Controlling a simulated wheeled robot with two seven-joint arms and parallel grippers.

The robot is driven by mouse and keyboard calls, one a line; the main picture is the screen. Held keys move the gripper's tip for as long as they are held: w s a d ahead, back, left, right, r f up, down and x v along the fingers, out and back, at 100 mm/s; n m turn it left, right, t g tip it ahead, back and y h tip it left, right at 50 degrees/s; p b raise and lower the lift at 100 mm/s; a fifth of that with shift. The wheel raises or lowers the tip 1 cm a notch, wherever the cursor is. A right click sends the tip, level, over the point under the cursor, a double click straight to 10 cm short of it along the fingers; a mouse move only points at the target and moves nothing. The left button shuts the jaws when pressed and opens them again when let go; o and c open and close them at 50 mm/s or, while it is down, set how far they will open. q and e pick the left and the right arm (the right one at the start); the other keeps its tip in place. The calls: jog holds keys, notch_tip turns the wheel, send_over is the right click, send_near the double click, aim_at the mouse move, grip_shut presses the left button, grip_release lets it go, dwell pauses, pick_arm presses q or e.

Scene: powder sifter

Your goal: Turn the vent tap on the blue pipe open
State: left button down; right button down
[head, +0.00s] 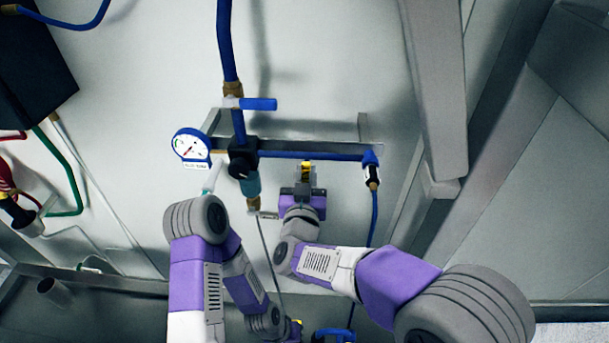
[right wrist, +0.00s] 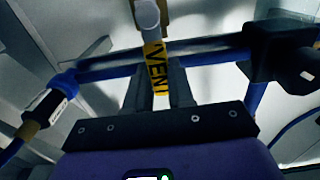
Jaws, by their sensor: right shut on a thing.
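The vent tap's yellow handle (head: 307,170) sits just below the horizontal blue pipe (head: 310,155). In the right wrist view its yellow handle (right wrist: 157,68) carries the black word VENT, below a pale round knob (right wrist: 147,15). My right gripper (head: 303,188) has come up to it from below. Its two fingers (right wrist: 163,88) are shut on the handle, one on each side. The handle points down, across the pipe's line; the fingers and gripper body hide its lower end. My left arm is folded low; its purple end (head: 293,328) shows only partly, and its jaws cannot be made out.
A round gauge (head: 191,146) and a black-and-teal regulator (head: 243,165) stand left of the tap. A blue lever (head: 259,104) sits on the upright pipe above. A black coupling (head: 372,170) lies to the right, and a grey beam (head: 437,90) stands farther right.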

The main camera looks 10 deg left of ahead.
jog(key=c, duration=1)
grip_release()
jog(key=shift+o, duration=0.2)
jog(key=s+d+b, duration=0.1)
jog(key=s, duration=0.6)
jog(key=shift+s+b, duration=0.25)
jog(key=shift+b, duration=0.15)
jog(key=shift+d, duration=0.1)
